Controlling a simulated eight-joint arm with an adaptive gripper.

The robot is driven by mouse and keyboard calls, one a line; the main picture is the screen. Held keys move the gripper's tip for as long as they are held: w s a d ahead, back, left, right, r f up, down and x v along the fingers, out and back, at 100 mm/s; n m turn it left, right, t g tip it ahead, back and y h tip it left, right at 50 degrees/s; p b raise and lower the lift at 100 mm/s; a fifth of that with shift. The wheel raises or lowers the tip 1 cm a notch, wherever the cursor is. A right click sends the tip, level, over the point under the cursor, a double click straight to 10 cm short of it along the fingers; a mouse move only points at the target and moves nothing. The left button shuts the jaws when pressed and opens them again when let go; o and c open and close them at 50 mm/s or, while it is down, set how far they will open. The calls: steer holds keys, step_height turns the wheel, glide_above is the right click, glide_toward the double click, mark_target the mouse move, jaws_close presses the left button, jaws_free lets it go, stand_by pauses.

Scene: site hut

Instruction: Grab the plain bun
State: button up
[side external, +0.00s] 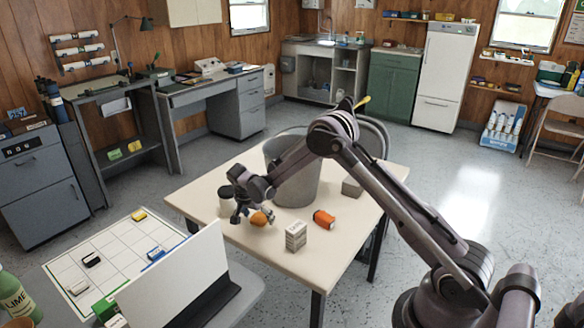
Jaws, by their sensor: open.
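A small rounded orange-brown thing, which looks like the plain bun (259,218), lies on the cream table (262,258) near its left side. My gripper (254,213) is open and low over the table, right at the bun. Its fingers partly cover the bun. I cannot tell from this view whether they touch it or whether the bun lies fully between them.
A tall grey bucket (292,178) stands just behind my gripper. The front table area is clear.

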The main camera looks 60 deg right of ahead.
steer(key=c, duration=1.3)
steer(key=shift+o, duration=0.3)
steer(key=shift+r, duration=0.15)
